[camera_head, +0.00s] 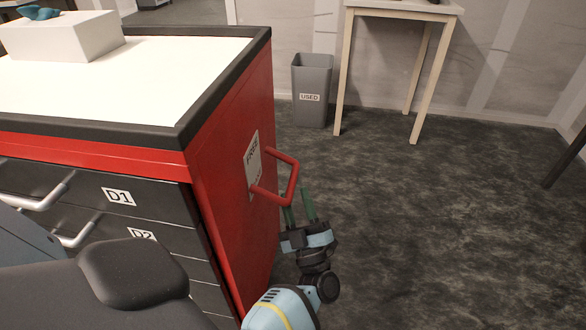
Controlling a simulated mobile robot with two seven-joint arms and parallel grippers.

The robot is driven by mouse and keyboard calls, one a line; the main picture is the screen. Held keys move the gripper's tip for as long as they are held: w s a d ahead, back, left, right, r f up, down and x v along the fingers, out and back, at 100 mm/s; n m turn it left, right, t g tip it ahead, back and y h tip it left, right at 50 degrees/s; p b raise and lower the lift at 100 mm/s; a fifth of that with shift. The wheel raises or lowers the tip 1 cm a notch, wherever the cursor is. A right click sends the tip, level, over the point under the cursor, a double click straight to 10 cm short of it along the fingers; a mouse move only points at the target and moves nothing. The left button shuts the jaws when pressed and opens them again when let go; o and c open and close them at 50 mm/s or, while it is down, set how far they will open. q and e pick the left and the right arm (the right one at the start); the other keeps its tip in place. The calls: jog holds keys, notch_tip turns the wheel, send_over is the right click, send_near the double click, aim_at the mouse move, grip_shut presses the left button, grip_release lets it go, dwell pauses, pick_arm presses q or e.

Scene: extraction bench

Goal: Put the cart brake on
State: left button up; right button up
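The red cart (228,177) with dark drawers stands at the left. On its right side is a red bent bar handle (293,180), beside a white label (253,163) whose top word looks like FREE; its lower part is partly hidden by the bar. I cannot tell whether a finger touches the bar. My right gripper is not in view.
The cart's white top (150,75) carries a white box (62,38) with a blue item (40,12). A grey bin (311,88) marked USED stands by the wall next to a small table (405,8). The dark floor (440,220) right of the cart is clear.

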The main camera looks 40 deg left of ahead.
pick_arm(q)
jog(key=shift+v, duration=1.65)
jog(key=shift+f, duration=0.1)
